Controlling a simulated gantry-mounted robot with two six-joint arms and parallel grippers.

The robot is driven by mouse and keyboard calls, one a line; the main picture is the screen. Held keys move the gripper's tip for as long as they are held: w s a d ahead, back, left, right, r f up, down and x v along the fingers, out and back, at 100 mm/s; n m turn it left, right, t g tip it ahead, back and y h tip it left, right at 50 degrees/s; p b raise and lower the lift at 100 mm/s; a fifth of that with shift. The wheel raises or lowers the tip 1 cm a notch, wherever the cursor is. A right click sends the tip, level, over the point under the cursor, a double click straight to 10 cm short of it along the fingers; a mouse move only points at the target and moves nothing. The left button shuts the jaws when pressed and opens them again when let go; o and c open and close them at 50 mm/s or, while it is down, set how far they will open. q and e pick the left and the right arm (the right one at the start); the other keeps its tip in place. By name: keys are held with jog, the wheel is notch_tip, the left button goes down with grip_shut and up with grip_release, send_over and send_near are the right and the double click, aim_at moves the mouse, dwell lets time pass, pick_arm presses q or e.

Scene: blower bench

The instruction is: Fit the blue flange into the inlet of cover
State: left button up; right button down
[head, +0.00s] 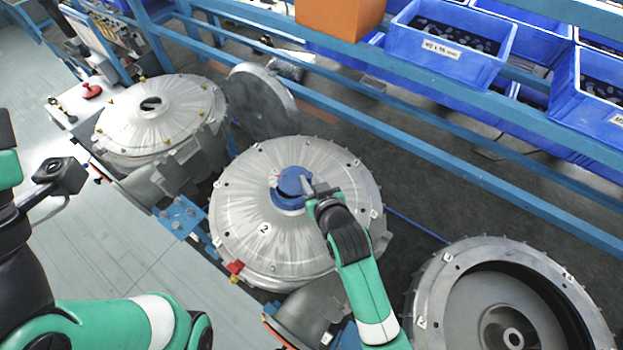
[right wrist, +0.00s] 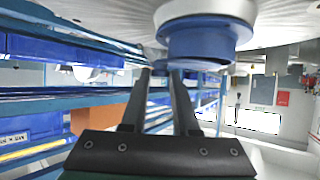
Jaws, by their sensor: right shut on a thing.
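The blue flange (head: 293,180) is at the central inlet of the silver cover marked 2 (head: 245,220), in the middle of the head view. In the right wrist view, the flange (right wrist: 200,42) shows as a blue round body below a pale ring, close to the cover's surface. My right gripper (head: 309,187) is shut on the flange at its near right side. Its two fingers (right wrist: 165,72) reach up to the flange in the wrist view. I cannot tell whether the flange is fully seated. My left arm shows at the left edge; its fingers are out of view.
Another covered blower (head: 160,112) stands at back left, with a grey disc (head: 262,102) beside it. An open blower housing (head: 450,300) is at front right. Blue rails (head: 440,135) and blue bins (head: 450,48) run behind. An orange box (head: 340,15) stands on the shelf.

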jog(key=shift+f, duration=0.1)
jog(key=c, duration=0.6)
grip_release()
